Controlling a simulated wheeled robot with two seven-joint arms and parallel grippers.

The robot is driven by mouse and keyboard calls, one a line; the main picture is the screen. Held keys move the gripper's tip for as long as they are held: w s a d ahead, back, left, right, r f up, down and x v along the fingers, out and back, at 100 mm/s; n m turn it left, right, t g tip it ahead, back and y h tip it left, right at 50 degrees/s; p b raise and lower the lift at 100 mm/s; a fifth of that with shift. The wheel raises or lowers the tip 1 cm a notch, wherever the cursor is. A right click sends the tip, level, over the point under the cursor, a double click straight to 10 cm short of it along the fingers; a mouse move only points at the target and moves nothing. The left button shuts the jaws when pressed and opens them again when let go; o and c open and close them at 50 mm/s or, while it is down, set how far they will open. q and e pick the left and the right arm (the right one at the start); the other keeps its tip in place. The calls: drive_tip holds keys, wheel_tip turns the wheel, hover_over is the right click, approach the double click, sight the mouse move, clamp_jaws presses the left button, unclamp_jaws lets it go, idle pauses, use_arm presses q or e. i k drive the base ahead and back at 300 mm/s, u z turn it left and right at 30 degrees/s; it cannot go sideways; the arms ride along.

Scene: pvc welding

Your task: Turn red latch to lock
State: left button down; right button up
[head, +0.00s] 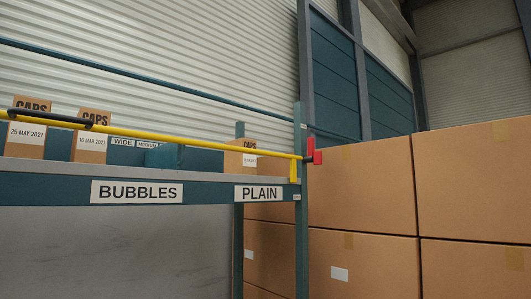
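The red latch (314,151) is at the right end of a yellow bar (190,138), beside the teal shelf post. A small dark piece joins the bar's end to the latch. The yellow bar runs along the front of the shelf and has a black grip (58,117) near its left end. A short yellow piece (293,171) hangs down from the bar near the post. Neither of my grippers is in the head view.
A teal shelf (40,188) labelled BUBBLES and PLAIN holds several cardboard boxes (92,135). Large stacked cartons (362,188) fill the right side, close behind the latch. A corrugated wall (170,50) stands behind.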

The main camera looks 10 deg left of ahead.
sight(316, 158)
drive_tip(key=u, duration=0.2)
drive_tip(key=i, duration=0.85)
drive_tip(key=z, duration=0.7)
drive_tip(key=i, duration=0.55)
drive_tip(key=z, duration=0.6)
